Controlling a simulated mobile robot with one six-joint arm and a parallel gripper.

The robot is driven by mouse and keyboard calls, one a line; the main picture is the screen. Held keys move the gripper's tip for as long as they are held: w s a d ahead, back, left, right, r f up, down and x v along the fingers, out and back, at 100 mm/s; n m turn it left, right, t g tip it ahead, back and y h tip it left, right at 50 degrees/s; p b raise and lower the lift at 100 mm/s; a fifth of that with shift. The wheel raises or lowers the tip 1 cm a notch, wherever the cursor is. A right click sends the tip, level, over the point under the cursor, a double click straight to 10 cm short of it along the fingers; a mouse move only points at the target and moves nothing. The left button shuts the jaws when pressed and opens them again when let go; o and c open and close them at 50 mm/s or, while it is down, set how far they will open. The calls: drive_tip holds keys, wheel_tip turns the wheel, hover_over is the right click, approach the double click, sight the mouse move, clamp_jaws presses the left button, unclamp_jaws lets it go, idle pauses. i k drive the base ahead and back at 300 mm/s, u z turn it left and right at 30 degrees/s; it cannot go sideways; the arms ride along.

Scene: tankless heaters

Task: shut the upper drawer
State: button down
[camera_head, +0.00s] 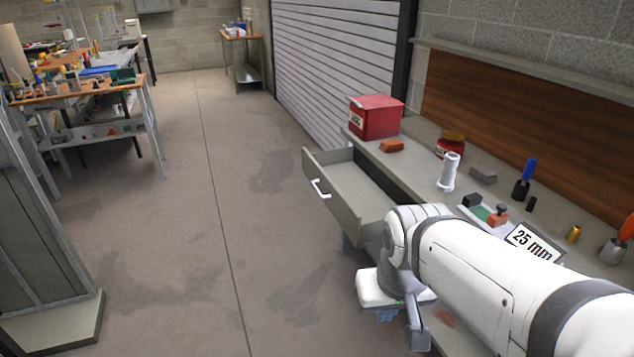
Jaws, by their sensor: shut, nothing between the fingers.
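The upper drawer (333,199) is pulled out from under the workbench at the right. It is grey, and the part of its inside that shows is empty. Its white bar handle (320,188) is on the front panel, facing left. My gripper (386,315) is below and to the right of the drawer's front, apart from the handle. It is shut and empty, with its fingertips small and partly hidden under its white body. My arm hides the drawer's near rear corner and the bench front below it.
On the workbench (420,160) stand a red box (375,117), an orange block (391,146), a white cylinder (448,171), a tray (484,214) and a "25 mm" sign (533,243). The floor (240,230) left of the drawer is clear. A grey cabinet (45,230) stands at the left edge.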

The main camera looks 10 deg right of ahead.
sight(359, 206)
drive_tip(key=u, duration=0.4)
drive_tip(key=i, duration=0.95)
drive_tip(key=u, duration=0.55)
